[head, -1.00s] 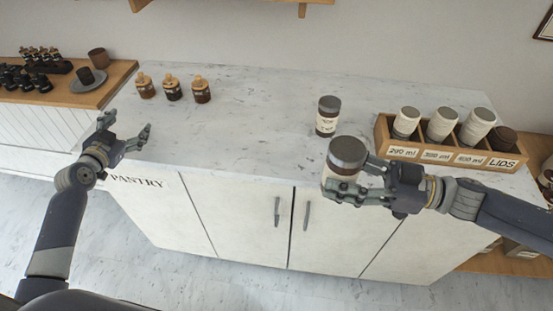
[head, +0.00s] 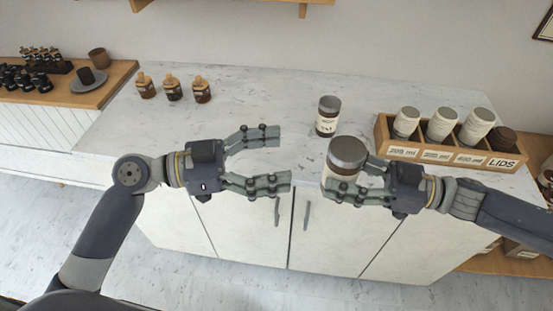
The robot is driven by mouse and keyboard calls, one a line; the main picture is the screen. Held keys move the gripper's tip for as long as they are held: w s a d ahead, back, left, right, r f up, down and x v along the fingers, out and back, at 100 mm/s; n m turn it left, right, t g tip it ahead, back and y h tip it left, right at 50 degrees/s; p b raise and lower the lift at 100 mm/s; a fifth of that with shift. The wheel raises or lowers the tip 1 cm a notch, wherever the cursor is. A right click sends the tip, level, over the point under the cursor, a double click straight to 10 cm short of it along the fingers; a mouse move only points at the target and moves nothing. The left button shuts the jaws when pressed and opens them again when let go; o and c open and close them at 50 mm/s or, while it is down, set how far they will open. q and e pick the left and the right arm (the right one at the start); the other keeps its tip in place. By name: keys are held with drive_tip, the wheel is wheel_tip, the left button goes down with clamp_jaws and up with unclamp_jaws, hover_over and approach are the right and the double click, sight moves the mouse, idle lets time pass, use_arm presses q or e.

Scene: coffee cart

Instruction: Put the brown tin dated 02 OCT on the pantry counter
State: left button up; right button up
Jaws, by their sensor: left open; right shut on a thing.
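A brown tin with a dark lid and a pale label (head: 327,122) stands upright on the marble-topped counter (head: 240,95). Its label is too small to read. My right gripper (head: 362,184) is shut on a second tin (head: 346,160) with a grey-brown lid, held upright at the counter's front edge. The fingers hide much of that tin's lower part, and no date can be read. My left gripper (head: 284,160) is open and empty. Its fingers point right towards the held tin, with a gap between them.
A wooden lids box (head: 450,155) with several cup stacks stands on the counter at right. Three small stoppered bottles (head: 172,88) stand at the back left. A wooden side counter (head: 105,85) at far left holds a saucer and dark items.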

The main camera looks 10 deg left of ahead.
sight(344, 155)
use_arm(q)
drive_tip(key=shift+m+g, duration=0.3)
drive_tip(key=shift+g, duration=0.1)
drive_tip(key=x, duration=0.8)
drive_tip(key=s+r+x, duration=0.1)
drive_tip(key=x, duration=0.3)
drive_tip(key=shift+d, duration=0.4)
drive_tip(key=c, duration=1.4)
use_arm(e)
drive_tip(key=o, duration=1.4)
drive_tip(key=shift+c, duration=0.2)
